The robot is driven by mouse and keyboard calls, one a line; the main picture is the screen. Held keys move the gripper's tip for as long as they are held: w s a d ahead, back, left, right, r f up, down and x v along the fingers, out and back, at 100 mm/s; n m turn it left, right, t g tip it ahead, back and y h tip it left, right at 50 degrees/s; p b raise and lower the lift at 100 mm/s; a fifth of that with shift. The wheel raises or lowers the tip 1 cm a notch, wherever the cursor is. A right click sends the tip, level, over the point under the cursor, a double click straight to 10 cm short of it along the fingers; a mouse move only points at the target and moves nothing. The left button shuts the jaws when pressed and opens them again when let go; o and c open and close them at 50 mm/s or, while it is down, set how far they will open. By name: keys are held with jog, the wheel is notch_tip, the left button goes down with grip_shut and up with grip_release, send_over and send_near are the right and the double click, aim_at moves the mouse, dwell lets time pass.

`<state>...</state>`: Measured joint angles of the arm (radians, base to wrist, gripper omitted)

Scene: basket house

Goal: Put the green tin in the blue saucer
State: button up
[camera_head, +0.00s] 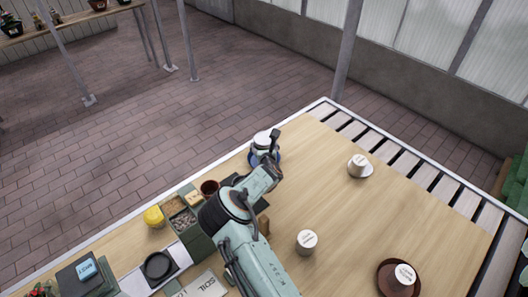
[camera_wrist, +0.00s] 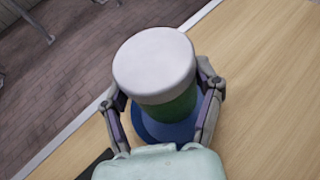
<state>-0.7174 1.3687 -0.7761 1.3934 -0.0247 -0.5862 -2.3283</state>
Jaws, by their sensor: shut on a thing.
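The green tin (camera_wrist: 172,106) with a white lid (camera_wrist: 155,62) stands upright in the middle of the wrist view. My gripper (camera_wrist: 163,98) is shut on it, one finger on each side. The blue saucer (camera_wrist: 146,127) shows directly under the tin. I cannot tell whether the tin's base touches the saucer, since the tin and fingers hide it. In the head view the tin's white lid (camera_head: 263,138) and the saucer's blue rim (camera_head: 254,161) show at my gripper (camera_head: 266,151), near the table's far left edge.
A brown pot (camera_head: 210,188), a yellow object (camera_head: 154,217) and boxes (camera_head: 180,217) line the left side. The table's middle (camera_head: 330,205) is clear.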

jog(key=shift+f, duration=1.5)
jog(key=shift+f, duration=0.1)
jog(key=o, duration=1.2)
jog(key=shift+o, duration=0.2)
